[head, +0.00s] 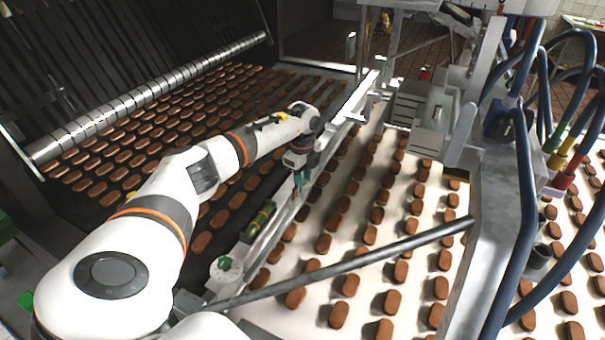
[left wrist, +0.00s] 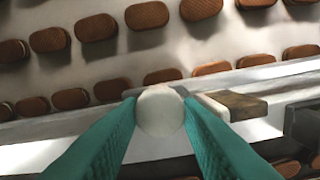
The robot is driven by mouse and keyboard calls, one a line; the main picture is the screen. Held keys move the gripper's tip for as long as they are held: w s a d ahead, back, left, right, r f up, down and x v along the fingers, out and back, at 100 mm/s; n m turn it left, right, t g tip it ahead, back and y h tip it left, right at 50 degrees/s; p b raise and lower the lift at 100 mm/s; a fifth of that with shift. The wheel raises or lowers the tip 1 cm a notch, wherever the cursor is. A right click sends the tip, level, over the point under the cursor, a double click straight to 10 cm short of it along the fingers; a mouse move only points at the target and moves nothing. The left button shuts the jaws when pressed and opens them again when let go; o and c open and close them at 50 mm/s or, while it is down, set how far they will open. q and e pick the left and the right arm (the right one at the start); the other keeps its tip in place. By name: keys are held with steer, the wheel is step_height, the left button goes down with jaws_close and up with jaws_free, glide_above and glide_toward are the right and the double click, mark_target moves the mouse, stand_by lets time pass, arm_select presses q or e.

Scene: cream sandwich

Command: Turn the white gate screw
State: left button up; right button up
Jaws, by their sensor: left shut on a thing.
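The white gate screw (left wrist: 160,112) shows in the left wrist view as a round pale knob over the metal gate rail (left wrist: 70,128). My left gripper (head: 297,186) has its two teal fingers on either side of the knob, and it is shut on it. In the head view the left arm reaches in from the lower left, with the gripper pointing down at the rail. The screw is too small or hidden to make out in the head view. My right gripper is not in view.
Brown biscuits (head: 340,314) lie in rows on the white conveyor belt (head: 365,270); more lie on the dark belt (head: 245,180) at left. A grey bar (head: 350,265) crosses the foreground. A metal frame with blue hoses (head: 527,180) stands at right.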

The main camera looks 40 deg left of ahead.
arm_select(q)
steer(key=o, duration=1)
